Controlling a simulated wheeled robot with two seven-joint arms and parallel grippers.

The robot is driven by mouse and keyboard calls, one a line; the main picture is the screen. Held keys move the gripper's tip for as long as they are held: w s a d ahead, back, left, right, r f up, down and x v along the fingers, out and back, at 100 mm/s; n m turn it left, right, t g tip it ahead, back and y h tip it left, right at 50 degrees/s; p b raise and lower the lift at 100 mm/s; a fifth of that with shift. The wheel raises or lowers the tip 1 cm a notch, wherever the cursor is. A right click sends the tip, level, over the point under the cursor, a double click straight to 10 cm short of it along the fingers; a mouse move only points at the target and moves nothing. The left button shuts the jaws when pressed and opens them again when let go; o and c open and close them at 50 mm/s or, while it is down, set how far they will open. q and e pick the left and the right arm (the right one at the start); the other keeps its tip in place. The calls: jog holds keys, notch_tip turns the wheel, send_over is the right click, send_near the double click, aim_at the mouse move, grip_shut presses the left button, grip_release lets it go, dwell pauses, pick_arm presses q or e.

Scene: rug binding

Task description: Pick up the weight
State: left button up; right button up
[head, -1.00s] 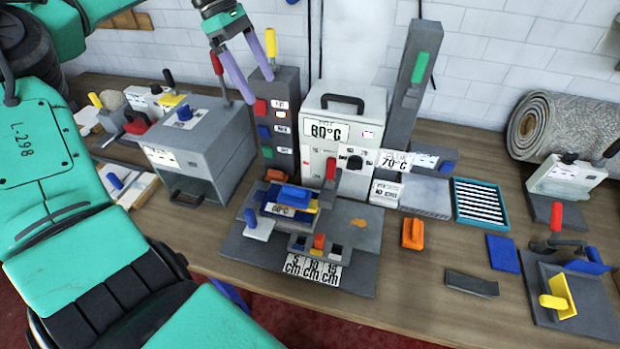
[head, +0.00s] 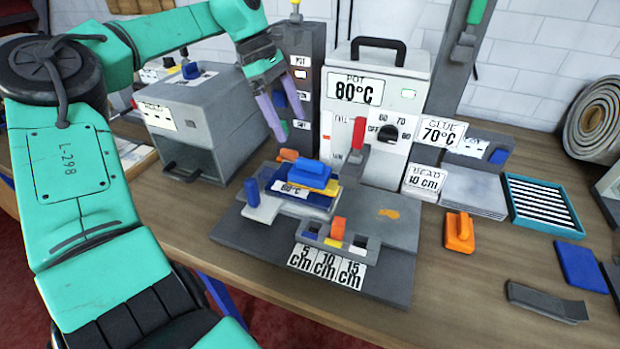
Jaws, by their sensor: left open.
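My left gripper (head: 288,120) has two purple fingers, apart and empty, pointing down in front of the dark switch tower (head: 304,55). It is above and behind the stack on the grey base plate (head: 225,232). No object is plainly marked as the weight. A blue block with a raised handle (head: 312,176) lies on top of that stack, over a label reading 80°C. An orange block with a handle (head: 459,232) stands alone on the table, right of the plate. I cannot tell which of these is the weight. My right gripper is not in view.
A white pot unit (head: 375,95) marked 80°C stands right of my gripper, a grey box (head: 185,125) left of it. A 70°C glue unit (head: 472,190), a teal tray (head: 580,228), a blue pad (head: 580,265) and a dark strip (head: 540,300) lie right. The table's front is mostly clear.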

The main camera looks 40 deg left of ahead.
aim_at(308, 161)
pick_arm(q)
jog(key=p+x, duration=0.3)
jog(key=x, duration=0.8)
jog(key=shift+d+f, duration=0.15)
jog(key=shift+f, duration=0.05)
jog(key=shift+w+d+f, duration=0.1)
jog(key=shift+d+f, duration=0.05)
jog(key=shift+f, duration=0.25)
grip_shut()
jog(key=shift+w+r, duration=0.1)
